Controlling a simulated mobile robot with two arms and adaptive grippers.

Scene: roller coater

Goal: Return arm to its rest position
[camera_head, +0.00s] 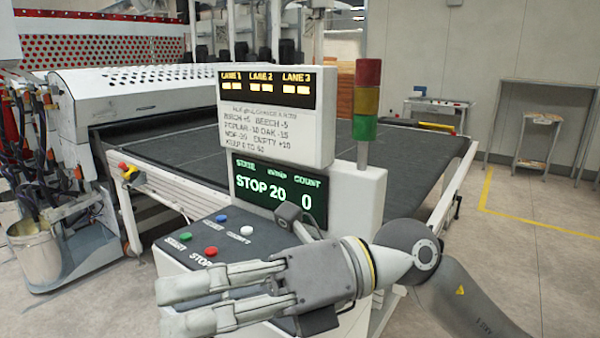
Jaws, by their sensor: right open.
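My right gripper (172,308) is in the lower middle of the head view, at the end of my grey right arm (450,285), which comes in from the lower right. Its fingers point left, are apart and hold nothing. It is in front of the sloped control panel (175,252) and hides the panel's lower part. I cannot tell whether it touches the panel. The panel has red, green (211,250), blue (221,218) and white (246,230) buttons. The display (280,190) above reads STOP 20 and count 0. My left gripper is not in view.
A signal tower (367,100) stands beside the display. The wide dark conveyor (400,150) lies behind the panel. A bucket (35,255) and hoses are at the left. Open floor (545,265) and a small table (536,140) are at the right.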

